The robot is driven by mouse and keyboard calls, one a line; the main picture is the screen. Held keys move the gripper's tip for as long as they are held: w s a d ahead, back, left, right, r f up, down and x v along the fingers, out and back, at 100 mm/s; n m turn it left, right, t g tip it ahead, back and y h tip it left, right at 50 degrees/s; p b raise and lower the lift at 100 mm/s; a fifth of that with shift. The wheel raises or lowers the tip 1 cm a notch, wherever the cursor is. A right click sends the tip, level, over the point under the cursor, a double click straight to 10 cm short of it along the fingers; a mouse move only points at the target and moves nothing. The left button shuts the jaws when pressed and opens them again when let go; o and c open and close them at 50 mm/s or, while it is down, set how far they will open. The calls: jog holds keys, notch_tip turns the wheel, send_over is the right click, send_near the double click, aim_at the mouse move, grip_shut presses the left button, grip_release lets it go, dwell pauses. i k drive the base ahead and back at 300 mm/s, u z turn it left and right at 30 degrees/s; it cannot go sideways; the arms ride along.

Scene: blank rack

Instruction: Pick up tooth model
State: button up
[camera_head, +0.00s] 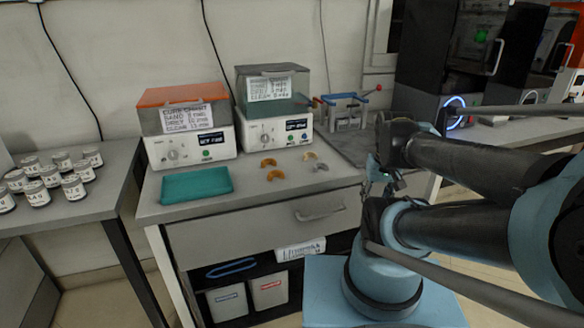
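Several small arch-shaped pieces that look like tooth models lie on the grey counter. Two are orange-brown: a far tooth model (268,162) and a near tooth model (275,175). To their right are a pale beige tooth model (310,155) and a grey tooth model (320,167). My gripper (386,181) seems to be the small dark and pale-blue part at the counter's right, to the right of the models and apart from them. It is small and partly hidden by my arm, so its fingers are unclear. No model is seen in it.
A teal tray (196,186) lies at the counter's front left. Behind stand two boxy machines, one with an orange lid (182,96) and one with a dark lid (270,69). A blue-handled rack (343,101) stands at the back right. Jars (38,193) fill the left table.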

aim_at(276, 173)
jog(key=z, duration=1.3)
jog(key=k, duration=1.15)
jog(key=u, duration=0.95)
